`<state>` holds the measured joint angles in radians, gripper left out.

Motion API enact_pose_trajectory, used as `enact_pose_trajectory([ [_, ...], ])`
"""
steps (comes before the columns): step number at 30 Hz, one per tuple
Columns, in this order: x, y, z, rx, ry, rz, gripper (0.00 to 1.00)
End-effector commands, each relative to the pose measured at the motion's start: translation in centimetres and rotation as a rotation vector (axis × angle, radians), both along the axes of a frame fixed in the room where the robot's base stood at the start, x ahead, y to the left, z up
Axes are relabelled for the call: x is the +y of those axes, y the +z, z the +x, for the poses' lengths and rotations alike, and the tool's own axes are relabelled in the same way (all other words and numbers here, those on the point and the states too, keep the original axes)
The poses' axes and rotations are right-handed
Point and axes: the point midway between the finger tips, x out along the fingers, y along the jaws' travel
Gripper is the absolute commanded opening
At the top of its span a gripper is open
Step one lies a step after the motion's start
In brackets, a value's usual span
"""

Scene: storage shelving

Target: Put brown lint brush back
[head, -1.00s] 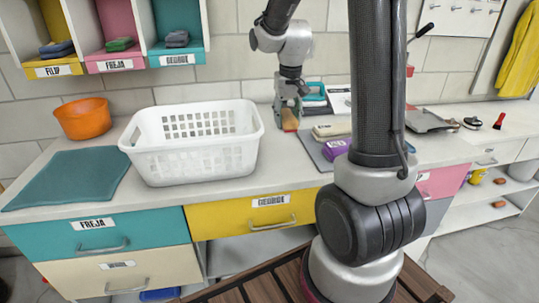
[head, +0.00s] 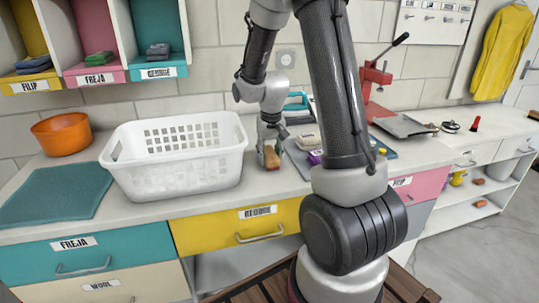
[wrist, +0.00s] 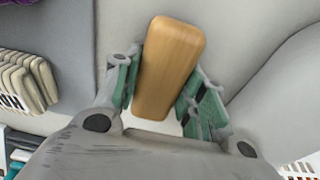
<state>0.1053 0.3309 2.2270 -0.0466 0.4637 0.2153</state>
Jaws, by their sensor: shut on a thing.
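The brown lint brush (head: 271,160) is a wooden-coloured block, held upright or nearly so just right of the white basket. In the wrist view the brush (wrist: 170,65) lies between the two green-padded fingers. My gripper (head: 268,150) is shut on it; it also shows in the wrist view (wrist: 163,92). The brush is at or just above the pale worktop (head: 225,205); I cannot tell if it touches. Part of the brush is hidden behind the fingers.
The white basket (head: 178,175) stands close on the left. An orange bowl (head: 62,133) and teal cloth (head: 55,192) are farther left. A grey mat (head: 297,158) with small items lies to the right, partly behind my arm. A red press (head: 372,82) stands at the back.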

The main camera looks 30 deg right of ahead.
Motion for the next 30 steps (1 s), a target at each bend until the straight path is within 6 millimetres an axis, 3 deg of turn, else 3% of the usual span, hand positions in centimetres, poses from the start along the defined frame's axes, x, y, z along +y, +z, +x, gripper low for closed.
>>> enact_pose_trajectory([
  [2, 0.0, -0.3, 0.0, 0.002, 0.000, 0.001, 0.18],
  [3, 0.0, -0.2, 0.0, 0.001, 0.000, 0.000, 0.48],
  [6, 0.0, -0.2, 0.0, 0.001, 0.000, 0.000, 0.62],
  [15, 0.0, -0.1, 0.0, 0.000, 0.000, 0.000, 0.62],
  [19, 0.0, 1.0, -0.1, -0.001, 0.000, 0.000, 0.62],
  [30, 0.3, 8.9, -0.9, -0.005, 0.000, 0.000, 0.62],
])
